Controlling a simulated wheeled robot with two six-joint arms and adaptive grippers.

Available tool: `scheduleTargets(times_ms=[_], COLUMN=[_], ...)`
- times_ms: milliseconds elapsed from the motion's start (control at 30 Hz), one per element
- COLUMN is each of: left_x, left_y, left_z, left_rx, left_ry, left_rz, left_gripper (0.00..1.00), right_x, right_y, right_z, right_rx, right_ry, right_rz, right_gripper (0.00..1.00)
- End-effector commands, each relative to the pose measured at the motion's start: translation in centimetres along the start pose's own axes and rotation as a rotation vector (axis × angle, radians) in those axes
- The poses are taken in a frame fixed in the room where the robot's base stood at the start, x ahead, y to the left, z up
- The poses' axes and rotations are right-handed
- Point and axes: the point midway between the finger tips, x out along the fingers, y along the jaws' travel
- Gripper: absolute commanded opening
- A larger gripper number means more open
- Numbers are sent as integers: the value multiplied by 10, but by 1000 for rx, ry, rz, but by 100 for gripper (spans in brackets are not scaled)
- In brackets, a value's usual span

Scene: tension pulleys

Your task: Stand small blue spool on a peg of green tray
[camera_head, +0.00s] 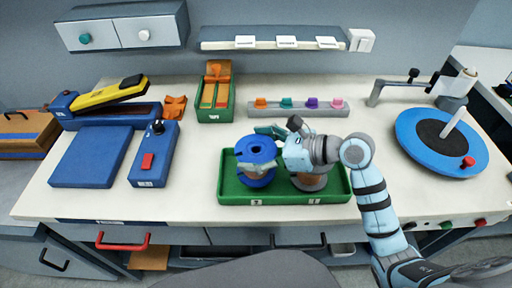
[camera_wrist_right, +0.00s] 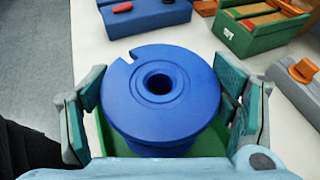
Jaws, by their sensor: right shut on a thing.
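The small blue spool (camera_head: 256,147) is upright over the left part of the green tray (camera_head: 232,195). In the right wrist view the spool (camera_wrist_right: 150,112) shows its round top flange with a centre hole and a rim notch. My right gripper (camera_head: 266,151) is shut on the spool, with a finger on each side in the wrist view (camera_wrist_right: 160,112). I cannot tell whether the spool is on a peg; its underside and any peg below are hidden. A brownish-grey spool (camera_head: 311,183) stands in the tray's right part, partly hidden by my right gripper. My left gripper is out of view.
Behind the tray are a green box (camera_head: 215,115) with orange parts and a grey rack (camera_head: 300,111) with coloured knobs. A blue control box (camera_head: 153,160) stands to the left, and a blue turntable (camera_head: 412,140) to the right.

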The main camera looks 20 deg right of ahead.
Motion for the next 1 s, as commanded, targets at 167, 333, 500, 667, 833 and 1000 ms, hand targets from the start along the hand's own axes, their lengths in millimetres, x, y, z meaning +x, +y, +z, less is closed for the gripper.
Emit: scheduleTargets(times_ms=[167, 333, 500, 667, 833, 1000], left_x=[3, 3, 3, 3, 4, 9], left_y=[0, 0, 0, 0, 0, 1], left_z=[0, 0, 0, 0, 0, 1], left_rx=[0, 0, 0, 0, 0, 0], left_ry=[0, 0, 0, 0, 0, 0], left_rz=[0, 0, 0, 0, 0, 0], left_gripper=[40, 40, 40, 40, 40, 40], right_x=[1, 1, 1, 1, 2, 4], right_y=[0, 0, 0, 0, 0, 0], right_z=[-2, -2, -2, -2, -3, -8], right_rx=[-1, -1, -1, -1, -1, -1], right_ry=[-3, -3, -3, -3, -3, -3], right_rz=[0, 0, 0, 0, 0, 0], right_gripper=[24, 24, 24, 24, 24, 24])
